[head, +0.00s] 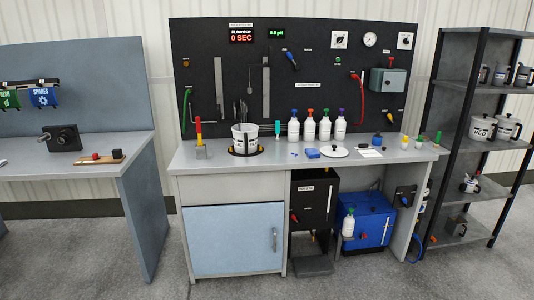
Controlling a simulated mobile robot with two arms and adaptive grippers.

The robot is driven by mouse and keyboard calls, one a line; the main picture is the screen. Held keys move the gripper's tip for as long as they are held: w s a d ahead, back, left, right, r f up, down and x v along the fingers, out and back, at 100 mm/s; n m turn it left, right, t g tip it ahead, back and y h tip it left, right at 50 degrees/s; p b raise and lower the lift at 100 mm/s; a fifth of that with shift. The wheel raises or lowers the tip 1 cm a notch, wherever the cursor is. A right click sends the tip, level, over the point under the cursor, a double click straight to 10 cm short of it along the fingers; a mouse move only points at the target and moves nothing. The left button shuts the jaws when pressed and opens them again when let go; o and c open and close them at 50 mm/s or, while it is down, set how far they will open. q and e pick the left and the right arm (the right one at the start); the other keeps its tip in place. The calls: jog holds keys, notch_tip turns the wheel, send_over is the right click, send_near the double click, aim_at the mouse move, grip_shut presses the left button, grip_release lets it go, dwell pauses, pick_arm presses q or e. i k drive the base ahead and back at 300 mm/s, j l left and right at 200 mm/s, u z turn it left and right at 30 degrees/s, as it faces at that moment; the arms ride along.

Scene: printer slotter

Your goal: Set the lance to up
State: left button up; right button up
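No part of the picture is clearly marked as the lance. The black back panel (330,85) carries two upright grey rails, a left rail (218,92) and a right rail (266,92), with thin rods beside them. Thin tools stand up out of the white bucket (245,136), below and between the rails. A blue-handled lever (292,62) sits tilted on the panel to the right of the rails. Small labels are too small to read. Neither of my grippers is in view.
Several white bottles (309,128) with coloured caps stand on the grey bench (225,159) right of the bucket. A red-and-yellow tool (198,130) stands at the left. A dark shelf rack (450,95) is at right, another workbench (100,145) at left. The floor in front is clear.

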aim_at(219, 116)
jog(key=i, duration=1.85)
